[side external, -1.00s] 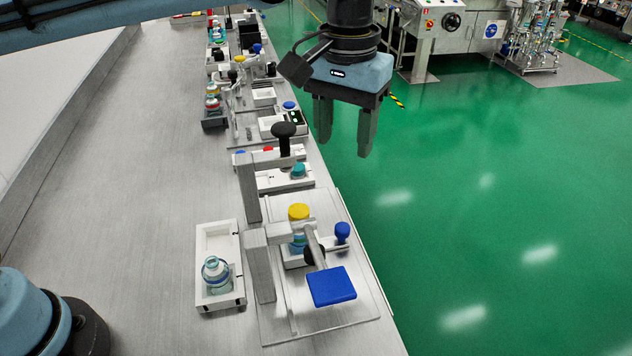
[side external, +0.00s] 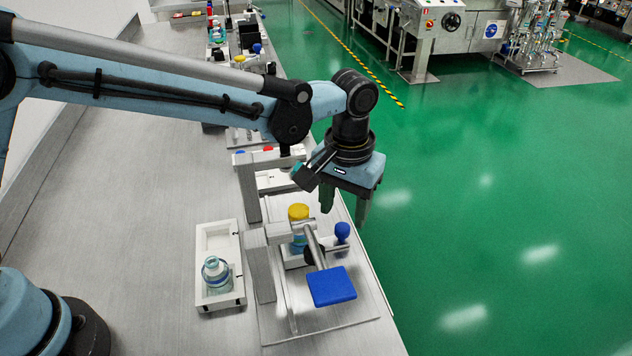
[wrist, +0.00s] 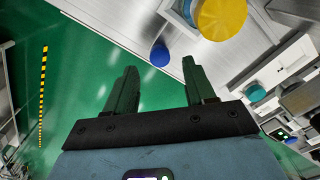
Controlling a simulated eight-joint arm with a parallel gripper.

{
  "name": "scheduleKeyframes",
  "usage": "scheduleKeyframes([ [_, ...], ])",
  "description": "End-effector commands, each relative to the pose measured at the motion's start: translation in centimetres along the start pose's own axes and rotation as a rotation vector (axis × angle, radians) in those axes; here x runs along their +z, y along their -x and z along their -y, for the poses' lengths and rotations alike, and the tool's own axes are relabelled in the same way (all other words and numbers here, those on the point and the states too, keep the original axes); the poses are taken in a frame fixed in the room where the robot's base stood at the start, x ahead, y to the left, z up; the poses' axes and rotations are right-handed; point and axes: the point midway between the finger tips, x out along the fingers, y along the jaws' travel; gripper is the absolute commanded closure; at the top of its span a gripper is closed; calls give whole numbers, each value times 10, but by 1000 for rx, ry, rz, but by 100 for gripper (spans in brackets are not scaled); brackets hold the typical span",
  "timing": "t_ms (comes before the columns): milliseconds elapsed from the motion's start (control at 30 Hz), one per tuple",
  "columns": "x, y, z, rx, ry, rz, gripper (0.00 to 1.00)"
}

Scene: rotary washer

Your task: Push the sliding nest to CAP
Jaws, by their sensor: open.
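The station on the clear base plate (side external: 350,312) holds a small white nest (side external: 291,262) with a yellow-capped bottle in it. The yellow cap (side external: 298,212) also shows in the wrist view (wrist: 221,20). A blue knob (side external: 342,231) on a short metal bar is at the nest's right; in the wrist view the blue knob (wrist: 160,55) lies just past and between my fingertips. My gripper (side external: 344,210) is open and empty, above and behind the knob, apart from it. A CAP mark cannot be read. A grey arm partly hides the bottle and nest.
A blue paddle (side external: 332,287) on a lever stands in front of the nest. A white tray (side external: 203,262) with a clear bottle (side external: 215,271) is on the left. Other stations stand behind. Green floor is open to the right of the bench edge.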

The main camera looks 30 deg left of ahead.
Motion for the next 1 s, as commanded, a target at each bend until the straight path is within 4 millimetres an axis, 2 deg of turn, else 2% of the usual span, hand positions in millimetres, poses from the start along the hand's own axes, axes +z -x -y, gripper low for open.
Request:
scheduleKeyframes([
  [100,0,-19,0,0,0,0,46],
  [233,0,-31,0,0,0,0,46],
  [633,0,-37,0,0,0,0,46],
  [1000,0,-37,0,0,0,0,100],
])
